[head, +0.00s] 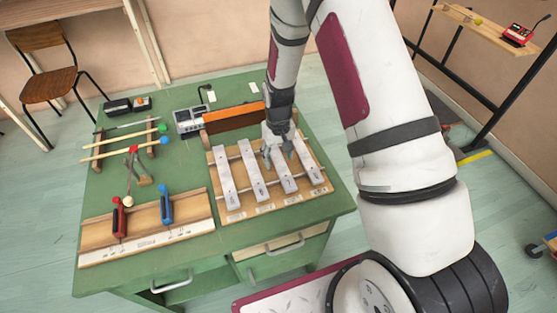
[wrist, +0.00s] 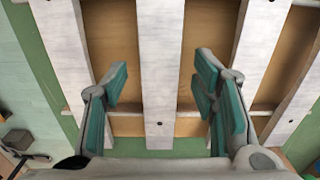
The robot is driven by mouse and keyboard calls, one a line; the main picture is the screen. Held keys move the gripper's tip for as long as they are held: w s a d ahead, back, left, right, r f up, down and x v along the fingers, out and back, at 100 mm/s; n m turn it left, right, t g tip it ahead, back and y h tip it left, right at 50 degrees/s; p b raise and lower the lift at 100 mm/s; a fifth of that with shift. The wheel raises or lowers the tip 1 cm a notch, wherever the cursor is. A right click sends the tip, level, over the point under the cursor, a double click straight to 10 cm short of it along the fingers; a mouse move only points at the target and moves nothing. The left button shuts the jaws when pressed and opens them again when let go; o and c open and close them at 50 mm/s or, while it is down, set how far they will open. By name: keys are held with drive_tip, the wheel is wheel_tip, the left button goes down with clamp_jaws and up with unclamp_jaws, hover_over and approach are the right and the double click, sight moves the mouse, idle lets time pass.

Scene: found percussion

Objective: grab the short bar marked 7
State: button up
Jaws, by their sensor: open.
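Several pale bars lie side by side on a wooden frame on the green table. No 7 can be read on any of them, so I cannot tell which is the short bar marked 7. My gripper (head: 278,155) is open above the third bar from the left (head: 284,177) in the head view. In the wrist view my gripper (wrist: 160,82) has its two teal-padded fingers on either side of the middle bar (wrist: 160,45), with gaps to it on both sides. Nothing is held. The fingers hide part of the bars in the head view.
Neighbouring bars (head: 252,170) (head: 309,168) lie close on both sides. An orange-brown block (head: 232,117) stands behind the frame. Red and blue handled tools (head: 167,205) and mallets (head: 125,145) sit to the left. The table's right edge is near.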

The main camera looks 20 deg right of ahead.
drive_tip(key=shift+c, duration=0.3)
clamp_jaws()
drive_tip(key=shift+r, duration=0.1)
